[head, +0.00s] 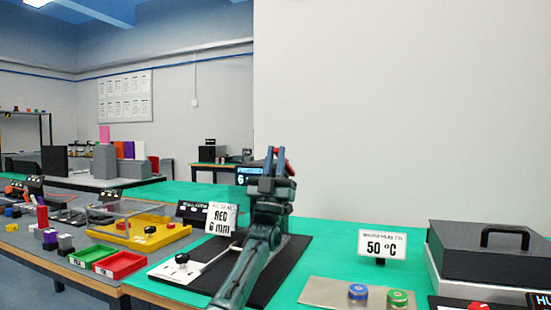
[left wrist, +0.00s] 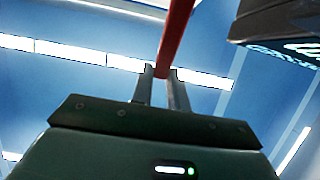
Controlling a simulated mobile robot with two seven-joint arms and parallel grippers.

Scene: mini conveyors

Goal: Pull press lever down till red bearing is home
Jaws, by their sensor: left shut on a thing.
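My left gripper (head: 277,158) is raised above the green bench mat, its fingers pointing up. It is shut on the red press lever (head: 289,168). In the left wrist view the red lever (left wrist: 177,35) runs up from between the two fingertips (left wrist: 162,80). The press stands behind my left arm and is mostly hidden; its display (head: 246,177) shows a 6. A card (head: 221,218) reads RED 6 mm. I cannot see the red bearing. My right gripper is not in view.
A black base plate (head: 292,262) and a white plate with a black knob (head: 170,272) lie around my arm. At right are a 50 °C card (head: 382,244), a tan plate (head: 325,292) with blue and green pieces, and a lidded dark box (head: 480,250). Trays stand left.

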